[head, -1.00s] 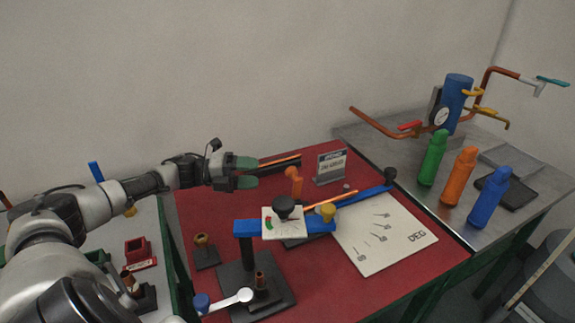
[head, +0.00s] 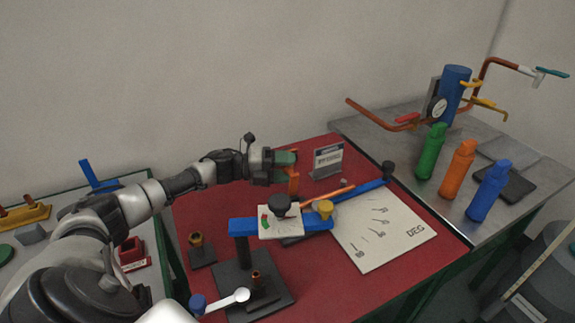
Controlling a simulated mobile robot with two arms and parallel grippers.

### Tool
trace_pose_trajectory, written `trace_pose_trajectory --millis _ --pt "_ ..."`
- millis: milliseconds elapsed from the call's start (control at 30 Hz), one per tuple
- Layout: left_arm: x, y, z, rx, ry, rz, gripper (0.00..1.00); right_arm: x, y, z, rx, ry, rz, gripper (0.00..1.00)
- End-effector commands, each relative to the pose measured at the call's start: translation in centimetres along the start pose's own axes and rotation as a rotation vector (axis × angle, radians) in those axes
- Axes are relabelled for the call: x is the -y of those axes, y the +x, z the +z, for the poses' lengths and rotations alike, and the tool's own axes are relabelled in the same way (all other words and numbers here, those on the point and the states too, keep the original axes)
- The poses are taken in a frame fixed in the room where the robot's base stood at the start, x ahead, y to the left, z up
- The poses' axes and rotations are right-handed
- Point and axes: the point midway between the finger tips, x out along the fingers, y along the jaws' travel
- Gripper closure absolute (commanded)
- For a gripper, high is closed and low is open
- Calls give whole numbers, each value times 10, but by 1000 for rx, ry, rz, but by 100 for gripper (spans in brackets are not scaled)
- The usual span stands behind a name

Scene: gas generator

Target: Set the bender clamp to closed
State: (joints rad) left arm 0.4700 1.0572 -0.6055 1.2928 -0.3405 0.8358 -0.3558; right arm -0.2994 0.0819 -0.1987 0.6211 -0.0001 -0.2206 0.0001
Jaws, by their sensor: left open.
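The bender stands on the red table top (head: 330,280). An orange upright piece (head: 294,185), which looks like the clamp lever, rises at its back. An orange-copper rod (head: 333,197) and a blue arm with a black end knob (head: 388,168) run to the right. My left gripper (head: 291,167) is open, its green-tipped fingers pointing right at the upper part of the orange piece. The fingers partly hide that piece, and I cannot tell whether they touch it. My right gripper is not in view.
In front, a blue bar (head: 242,227) carries a white dial plate with a black knob (head: 281,204). A small sign (head: 328,160) stands just right of the gripper. A white angle board (head: 380,240) lies at right. Green, orange and blue bottles (head: 490,190) stand on the metal table.

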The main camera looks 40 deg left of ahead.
Motion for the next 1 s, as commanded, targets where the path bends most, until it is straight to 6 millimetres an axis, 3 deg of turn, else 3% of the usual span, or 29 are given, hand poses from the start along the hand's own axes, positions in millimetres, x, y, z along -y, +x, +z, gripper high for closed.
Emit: trace_pose_trajectory --millis 333,700,1000 --pt "0 5 0 0 0 0 43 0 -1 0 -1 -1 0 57" --pt "0 5 0 0 -1 1 100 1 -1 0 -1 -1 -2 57" --pt "1 5 -2 0 20 10 100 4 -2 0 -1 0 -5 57"
